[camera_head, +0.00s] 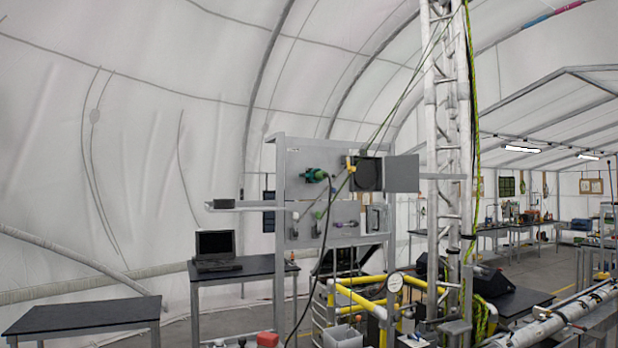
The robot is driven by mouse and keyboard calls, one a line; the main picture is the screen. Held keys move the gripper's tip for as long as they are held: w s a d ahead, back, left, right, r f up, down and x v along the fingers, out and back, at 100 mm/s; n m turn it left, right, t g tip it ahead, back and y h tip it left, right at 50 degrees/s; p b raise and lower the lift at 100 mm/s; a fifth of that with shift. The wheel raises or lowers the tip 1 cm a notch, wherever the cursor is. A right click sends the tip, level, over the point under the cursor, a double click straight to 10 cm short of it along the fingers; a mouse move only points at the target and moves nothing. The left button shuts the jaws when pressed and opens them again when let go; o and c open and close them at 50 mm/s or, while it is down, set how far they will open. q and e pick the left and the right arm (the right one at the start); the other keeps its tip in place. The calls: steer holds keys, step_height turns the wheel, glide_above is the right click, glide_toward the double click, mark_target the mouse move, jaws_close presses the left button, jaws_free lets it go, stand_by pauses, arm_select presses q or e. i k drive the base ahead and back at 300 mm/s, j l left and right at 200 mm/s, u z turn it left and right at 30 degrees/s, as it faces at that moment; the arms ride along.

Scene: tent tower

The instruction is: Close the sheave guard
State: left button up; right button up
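The sheave guard looks to be the flat grey door (402,173) on the right of a dark square housing (367,174). It stands swung open to the right, and the round dark inside of the housing shows. The housing is on the upper right of a grey panel rack (306,165). A small yellow part (350,164) sits at the housing's left edge, and ropes run up from near it. Neither of my grippers is in view.
A white truss tower (447,130) stands close to the right of the door. Yellow rails (362,300) and a gauge (395,283) are in front, below. A dark table with a laptop (215,247) is left of the rack, and a bare table (85,315) further left.

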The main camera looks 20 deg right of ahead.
mark_target(402, 172)
steer(key=l+u, duration=0.4)
steer(key=l, duration=0.15)
steer(key=l+u, duration=0.35)
steer(key=l, duration=0.2)
steer(key=l+u, duration=0.4)
steer(key=k+l, duration=0.1)
steer(key=l, duration=0.4)
steer(key=k+l, duration=0.1)
steer(key=l, duration=0.4)
steer(key=k+l, duration=0.15)
steer(key=l, duration=0.3)
steer(key=k+l, duration=0.1)
steer(key=l, duration=0.4)
steer(key=k+l, duration=0.1)
steer(key=l, duration=0.4)
steer(key=k+l, duration=0.1)
steer(key=l, duration=0.4)
